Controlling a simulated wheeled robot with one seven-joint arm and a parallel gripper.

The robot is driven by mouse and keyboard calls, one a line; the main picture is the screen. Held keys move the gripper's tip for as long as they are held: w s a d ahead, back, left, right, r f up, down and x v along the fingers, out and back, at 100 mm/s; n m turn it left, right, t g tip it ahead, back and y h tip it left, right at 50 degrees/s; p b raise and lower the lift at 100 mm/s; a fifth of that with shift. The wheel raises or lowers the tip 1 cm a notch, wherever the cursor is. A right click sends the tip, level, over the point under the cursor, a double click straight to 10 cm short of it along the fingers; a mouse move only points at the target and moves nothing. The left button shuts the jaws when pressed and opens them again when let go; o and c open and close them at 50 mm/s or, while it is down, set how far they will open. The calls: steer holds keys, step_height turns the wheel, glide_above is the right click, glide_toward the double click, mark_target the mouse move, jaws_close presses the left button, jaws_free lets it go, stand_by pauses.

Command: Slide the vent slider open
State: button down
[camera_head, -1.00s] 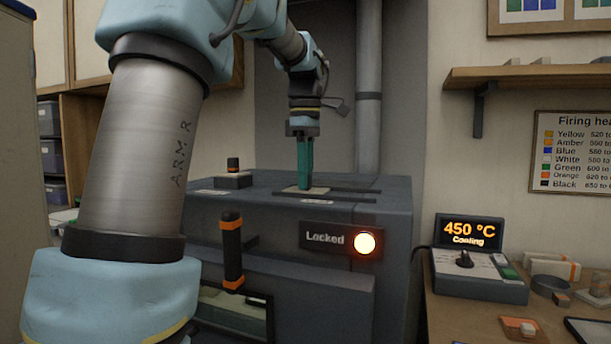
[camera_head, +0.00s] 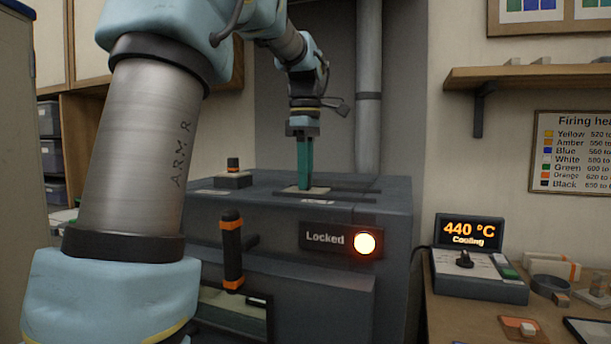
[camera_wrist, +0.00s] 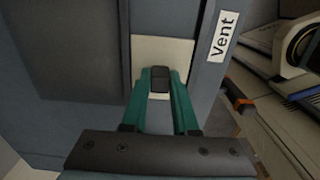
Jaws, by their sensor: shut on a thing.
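The vent slider shows in the wrist view as a pale plate (camera_wrist: 178,55) with a dark knob (camera_wrist: 159,78), set in the grey kiln top beside a "Vent" label (camera_wrist: 223,36). My gripper (camera_wrist: 160,84) has its green fingers closed on the dark knob. In the head view my gripper (camera_head: 304,186) points straight down at the pale plate (camera_head: 318,190) on top of the kiln (camera_head: 390,195). The knob is hidden behind the fingers there.
The kiln front has an orange-banded handle (camera_head: 232,252) and a "Locked" sign with a lit lamp (camera_head: 364,243). A controller (camera_head: 470,232) reads 440 °C, Cooling. A grey pipe (camera_head: 369,90) rises behind.

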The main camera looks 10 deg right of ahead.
steer(key=s+d, duration=0.1)
steer(key=d, duration=0.1)
steer(key=s+d+p, duration=0.1)
steer(key=d, duration=0.2)
steer(key=s+d+p, duration=0.1)
steer(key=s+d, duration=0.1)
steer(key=shift+d, duration=0.2)
steer(key=c, duration=0.7)
jaws_free()
step_height(320, 180, up, 11)
steer(key=shift+f, duration=0.1)
